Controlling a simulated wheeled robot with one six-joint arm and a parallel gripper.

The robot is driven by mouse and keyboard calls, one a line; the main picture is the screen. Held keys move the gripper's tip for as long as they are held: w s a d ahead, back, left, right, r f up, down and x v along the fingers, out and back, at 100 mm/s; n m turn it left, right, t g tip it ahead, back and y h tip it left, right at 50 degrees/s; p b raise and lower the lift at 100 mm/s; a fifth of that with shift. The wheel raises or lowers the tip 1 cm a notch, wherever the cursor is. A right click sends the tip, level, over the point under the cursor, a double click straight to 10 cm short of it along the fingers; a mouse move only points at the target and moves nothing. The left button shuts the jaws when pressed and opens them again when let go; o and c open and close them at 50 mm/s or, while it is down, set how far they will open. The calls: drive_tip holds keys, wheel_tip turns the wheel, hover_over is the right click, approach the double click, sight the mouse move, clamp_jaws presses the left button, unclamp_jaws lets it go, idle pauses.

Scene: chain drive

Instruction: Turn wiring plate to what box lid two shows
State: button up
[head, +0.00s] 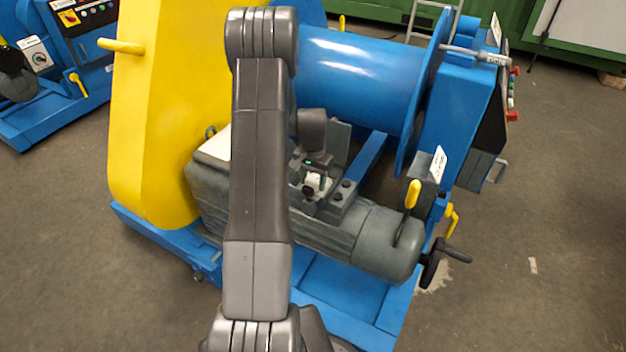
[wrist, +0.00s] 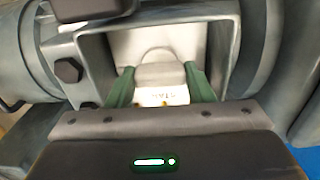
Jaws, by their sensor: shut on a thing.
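The wiring plate (wrist: 163,96) is a pale plate with a raised rounded part and small, hard-to-read lettering. It sits inside the open grey terminal box (wrist: 225,50) in the wrist view. My gripper (wrist: 160,88) has its two green fingers shut on the plate from both sides. In the head view the pale plate (head: 317,181) shows small among the dark box parts on top of the grey motor. A dark upright panel (head: 341,143) beside it looks like an open lid; I cannot tell whether it is box lid two, and no marking on it is readable.
The grey motor (head: 350,232) lies on a blue frame, with a yellow guard (head: 165,100) at left and a blue drum (head: 360,75) behind. A yellow-handled lever (head: 411,196) and a handwheel (head: 433,262) stand at right. The floor at right is clear.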

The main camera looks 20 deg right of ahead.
sight(313, 180)
idle(0.3)
drive_tip(key=o, duration=0.7)
drive_tip(key=shift+r, duration=0.1)
wheel_tip(313, 180, up, 14)
drive_tip(key=shift+f+p, duration=0.15)
drive_tip(key=shift+p, duration=1.1)
drive_tip(key=shift+f, duration=0.15)
wheel_tip(313, 180, down, 14)
drive_tip(key=b, duration=0.2)
drive_tip(key=shift+r+b, duration=0.2)
drive_tip(key=shift+b, duration=0.1)
